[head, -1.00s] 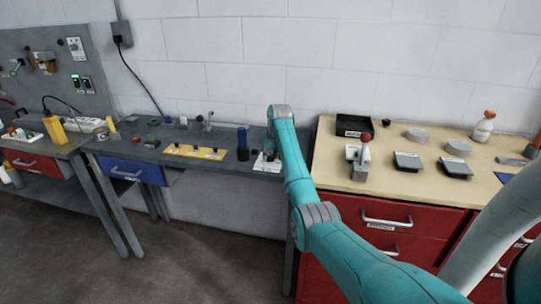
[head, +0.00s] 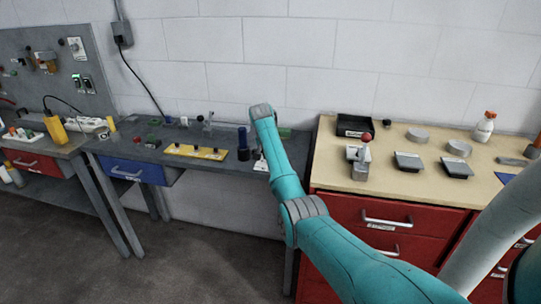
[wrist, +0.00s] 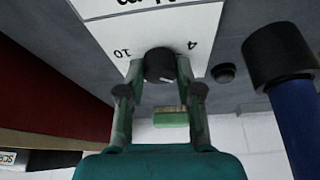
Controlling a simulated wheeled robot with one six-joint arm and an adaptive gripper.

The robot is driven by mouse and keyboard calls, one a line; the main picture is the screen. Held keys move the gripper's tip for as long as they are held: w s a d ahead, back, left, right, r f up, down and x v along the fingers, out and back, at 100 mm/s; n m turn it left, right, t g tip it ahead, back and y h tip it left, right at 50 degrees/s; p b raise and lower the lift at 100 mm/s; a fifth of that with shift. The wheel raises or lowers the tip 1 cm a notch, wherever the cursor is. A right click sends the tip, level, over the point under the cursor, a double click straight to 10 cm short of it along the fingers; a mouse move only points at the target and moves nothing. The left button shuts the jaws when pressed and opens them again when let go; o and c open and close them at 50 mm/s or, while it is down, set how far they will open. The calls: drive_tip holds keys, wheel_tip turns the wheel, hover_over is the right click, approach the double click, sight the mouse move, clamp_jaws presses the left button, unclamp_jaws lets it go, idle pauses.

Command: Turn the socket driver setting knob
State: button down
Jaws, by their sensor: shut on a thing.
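The black setting knob (wrist: 159,64) stands on a white plate (wrist: 205,22) with dark lettering and the numbers 10 and 4, upside down in the wrist view. My gripper (wrist: 160,72) has one finger on each side of the knob and is shut on it. A pale pointer mark shows at the knob's lower edge. In the head view, a small part of the white plate (head: 260,166) shows at the grey bench's right end; my arm hides the knob and gripper there.
A blue cylinder with a black collar (wrist: 293,105) stands close to the right of my gripper in the wrist view. A yellow strip with black knobs (head: 196,152) lies further left on the bench. The wooden-topped red cabinet (head: 330,171) stands to the right.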

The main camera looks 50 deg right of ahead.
drive_tip(key=shift+w+m+g, duration=0.1)
drive_tip(key=shift+m+g, duration=0.6)
drive_tip(key=shift+m, duration=1.1)
drive_tip(key=c, duration=0.8)
unclamp_jaws()
drive_tip(key=shift+o, duration=0.2)
drive_tip(key=shift+r, duration=0.1)
drive_tip(key=v, duration=1.1)
drive_tip(key=shift+a+r, duration=0.25)
drive_tip(key=shift+r, duration=0.1)
